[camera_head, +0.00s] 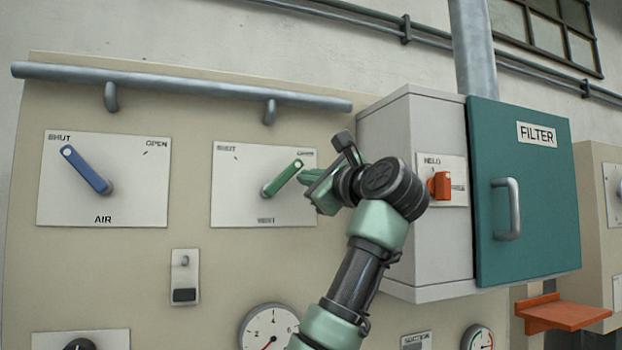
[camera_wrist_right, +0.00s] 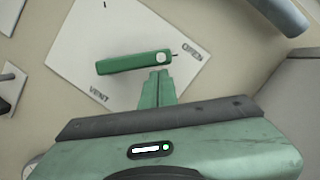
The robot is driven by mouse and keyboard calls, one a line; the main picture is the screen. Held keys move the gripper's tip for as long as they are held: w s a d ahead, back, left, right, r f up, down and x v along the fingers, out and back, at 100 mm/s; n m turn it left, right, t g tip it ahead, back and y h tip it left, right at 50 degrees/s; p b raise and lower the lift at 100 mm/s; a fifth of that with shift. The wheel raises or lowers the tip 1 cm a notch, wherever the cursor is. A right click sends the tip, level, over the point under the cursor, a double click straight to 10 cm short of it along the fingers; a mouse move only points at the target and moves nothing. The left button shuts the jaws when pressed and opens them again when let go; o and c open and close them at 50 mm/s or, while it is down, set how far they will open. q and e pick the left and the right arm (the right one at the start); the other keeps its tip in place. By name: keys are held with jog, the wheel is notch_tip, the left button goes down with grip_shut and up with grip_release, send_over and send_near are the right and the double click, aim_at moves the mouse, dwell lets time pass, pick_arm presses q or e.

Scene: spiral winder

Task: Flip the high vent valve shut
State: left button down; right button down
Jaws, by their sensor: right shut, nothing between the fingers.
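The vent valve is a green lever (camera_head: 283,178) on a white plate (camera_head: 230,208) marked SHUT at upper left, OPEN at upper right and VENT below. The lever slants up to the right, its tip toward OPEN. In the right wrist view the lever (camera_wrist_right: 130,64) lies across the plate (camera_wrist_right: 85,50), its white-dotted end near the OPEN mark. My right gripper (camera_head: 309,183) is shut and empty, just right of and below the lever's tip. Its closed fingertips (camera_wrist_right: 157,76) show just below the dotted end; I cannot tell whether they touch. My left gripper is not in view.
A blue AIR lever (camera_head: 86,170) points to SHUT at left. A grey rail (camera_head: 190,86) runs above both plates. A grey cabinet with a teal FILTER door (camera_head: 545,200) juts out right of my gripper, with an orange HOLD knob (camera_head: 440,186) on its side.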

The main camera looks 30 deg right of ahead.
aim_at(296, 162)
jog(key=r+n, duration=0.1)
jog(key=n, duration=0.1)
jog(key=a+r+n+y, duration=0.1)
jog(key=n, duration=0.1)
jog(key=r+n+g+p, duration=0.1)
jog(key=shift+w+a+n, duration=0.15)
jog(key=shift+a+n, duration=0.25)
jog(key=shift+w+a+r+n+g, duration=0.25)
jog(key=shift+w+a+n+g, duration=0.05)
jog(key=shift+a+n, duration=0.95)
jog(key=shift+w+a+r+n+g, duration=0.2)
jog(key=shift+w+a+n+g, duration=0.1)
jog(key=shift+a+n, duration=0.9)
jog(key=shift+w+a+r+n+g, duration=0.25)
jog(key=shift+w+a+n+g, duration=0.05)
jog(key=shift+a+n, duration=0.95)
jog(key=shift+a+f, duration=0.1)
